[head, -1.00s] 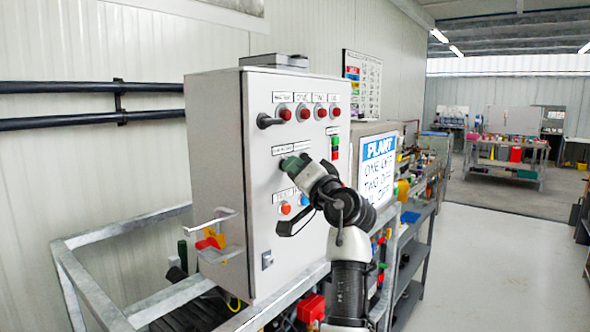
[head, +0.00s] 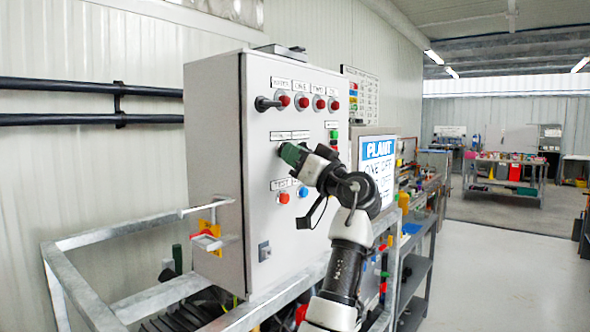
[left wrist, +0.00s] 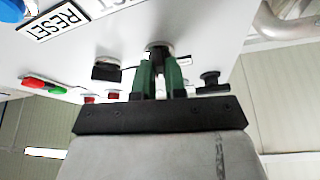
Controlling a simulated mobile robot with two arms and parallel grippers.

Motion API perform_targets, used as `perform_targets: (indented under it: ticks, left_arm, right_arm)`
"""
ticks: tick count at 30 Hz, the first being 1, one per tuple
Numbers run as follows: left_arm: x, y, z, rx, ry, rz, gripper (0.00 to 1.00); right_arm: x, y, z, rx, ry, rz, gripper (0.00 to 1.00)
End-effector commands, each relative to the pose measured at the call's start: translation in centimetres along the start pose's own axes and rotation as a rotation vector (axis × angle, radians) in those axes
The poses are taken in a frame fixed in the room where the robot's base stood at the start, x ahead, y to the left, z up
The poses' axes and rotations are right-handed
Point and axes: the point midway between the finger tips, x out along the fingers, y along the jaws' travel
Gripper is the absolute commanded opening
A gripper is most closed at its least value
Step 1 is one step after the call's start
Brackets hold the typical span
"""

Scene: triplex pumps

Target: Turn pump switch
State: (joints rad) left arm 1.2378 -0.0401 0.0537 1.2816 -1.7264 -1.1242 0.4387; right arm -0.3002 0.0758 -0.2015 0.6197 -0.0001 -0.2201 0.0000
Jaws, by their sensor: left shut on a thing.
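A grey control cabinet (head: 215,150) stands left of centre in the head view. My left gripper (head: 289,153) reaches its front panel at mid height, below a white label strip. In the left wrist view its green fingers (left wrist: 160,70) are shut on a dark switch knob (left wrist: 158,48) at the panel. The fingers hide most of the knob, so its angle cannot be told. Another black switch (head: 265,103) sits at the panel's upper left. My right gripper is not in view.
Red lamps (head: 303,102) line the panel's top. A red button (head: 284,198) and a blue button (head: 303,192) sit below my gripper. A PLANT screen (head: 378,165) stands right of the cabinet. A metal rail frame (head: 95,297) runs below. The floor (head: 490,270) at right is clear.

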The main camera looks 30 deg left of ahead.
Motion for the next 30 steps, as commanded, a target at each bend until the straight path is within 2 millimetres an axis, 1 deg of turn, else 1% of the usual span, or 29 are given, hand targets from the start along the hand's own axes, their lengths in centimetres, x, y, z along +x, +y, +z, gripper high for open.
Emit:
perform_targets:
  ticks: [1,3,12,29,30]
  left_arm:
    - [-0.01,0.10,0.30,-0.027,-0.002,-0.015,0.00]
    - [0.03,0.11,0.25,-0.069,-0.002,-0.031,0.00]
    - [0.05,0.18,0.12,-0.183,-0.004,-0.076,0.00]
    - [0.06,0.21,0.07,-0.209,-0.005,-0.086,0.00]
    - [0.06,0.20,0.06,-0.209,-0.005,-0.086,0.18]
  right_arm:
    - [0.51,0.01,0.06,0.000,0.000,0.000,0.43]
    - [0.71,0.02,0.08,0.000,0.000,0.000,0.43]
    - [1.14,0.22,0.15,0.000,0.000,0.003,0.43]
    - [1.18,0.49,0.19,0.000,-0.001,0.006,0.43]
    - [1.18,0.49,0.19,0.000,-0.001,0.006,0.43]
